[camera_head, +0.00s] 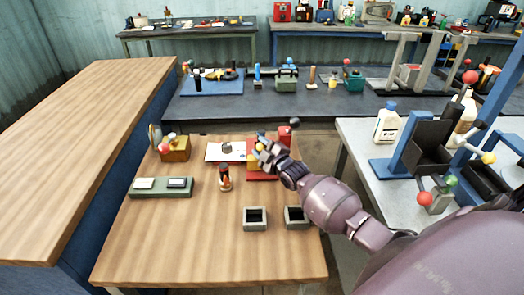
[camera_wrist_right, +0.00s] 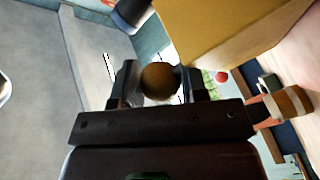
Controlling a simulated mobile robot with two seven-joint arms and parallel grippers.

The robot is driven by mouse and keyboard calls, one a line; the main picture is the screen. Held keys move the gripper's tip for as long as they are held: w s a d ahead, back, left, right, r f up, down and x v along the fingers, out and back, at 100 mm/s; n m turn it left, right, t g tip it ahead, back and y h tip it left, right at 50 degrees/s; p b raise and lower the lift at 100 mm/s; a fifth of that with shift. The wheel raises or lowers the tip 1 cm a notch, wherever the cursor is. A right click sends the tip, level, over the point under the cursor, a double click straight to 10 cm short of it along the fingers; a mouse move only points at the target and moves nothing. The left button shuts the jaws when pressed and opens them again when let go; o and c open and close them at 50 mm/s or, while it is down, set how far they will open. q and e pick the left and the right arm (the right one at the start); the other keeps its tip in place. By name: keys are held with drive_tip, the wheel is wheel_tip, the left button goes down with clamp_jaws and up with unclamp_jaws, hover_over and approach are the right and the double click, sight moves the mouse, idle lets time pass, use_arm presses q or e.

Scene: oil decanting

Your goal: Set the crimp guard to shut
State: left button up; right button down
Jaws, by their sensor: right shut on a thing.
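A red device with yellow parts (camera_head: 262,176) stands near the back right of the wooden table; I take it to be the one with the crimp guard. My right gripper (camera_head: 263,150) is at its top and covers part of it. In the right wrist view my right gripper (camera_wrist_right: 160,88) is shut on a brownish ball knob (camera_wrist_right: 160,77), which sits between the two fingers. A large yellow block (camera_wrist_right: 232,32) is close beyond the fingers. The guard's own position is hidden by my gripper and cannot be made out. My left gripper is not in view.
On the wooden table (camera_head: 190,245) a dark bottle with an orange band (camera_head: 224,178), a grey-green tray (camera_head: 147,194) and two square grey holders (camera_head: 255,225) stand near the device. An orange-brown box (camera_head: 176,154) is at the back left. The table's front is clear.

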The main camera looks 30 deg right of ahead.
drive_tip(key=shift+d+r, duration=0.1)
drive_tip(key=shift+r, duration=0.05)
drive_tip(key=c, duration=0.9)
unclamp_jaws()
drive_tip(key=shift+w, duration=0.15)
drive_tip(key=shift+c, duration=0.2)
drive_tip(key=s, duration=1)
drive_tip(key=shift+s+d, duration=0.25)
drive_tip(key=shift+s, duration=0.1)
